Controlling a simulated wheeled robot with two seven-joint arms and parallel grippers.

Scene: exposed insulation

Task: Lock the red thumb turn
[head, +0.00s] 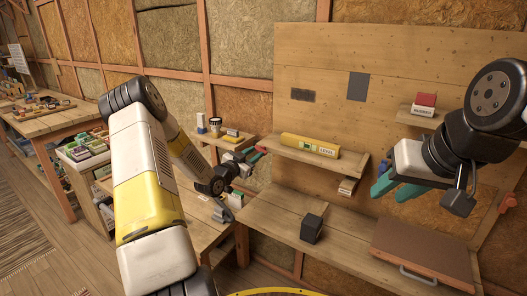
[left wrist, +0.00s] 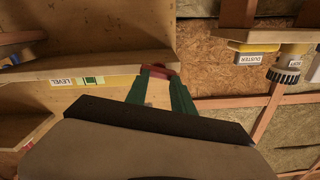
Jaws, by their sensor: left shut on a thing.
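The red thumb turn (left wrist: 160,70) shows between the tips of my green left fingers in the left wrist view, by the end of a wooden shelf. In the head view its red edge (head: 262,149) shows just past the fingertips. My left gripper (head: 252,157) is shut on it, left of the shelf with the yellow level; it also shows in the left wrist view (left wrist: 159,84). The fingers hide much of the turn, and I cannot tell its exact angle. My right gripper (head: 391,188) is raised at the right, with its green fingers apart and empty.
A yellow level (head: 310,145) lies on the middle shelf. A black block (head: 312,228) and a brown board with a handle (head: 424,250) are on the lower bench. A red and white box (head: 423,104) sits on a small shelf near my right arm.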

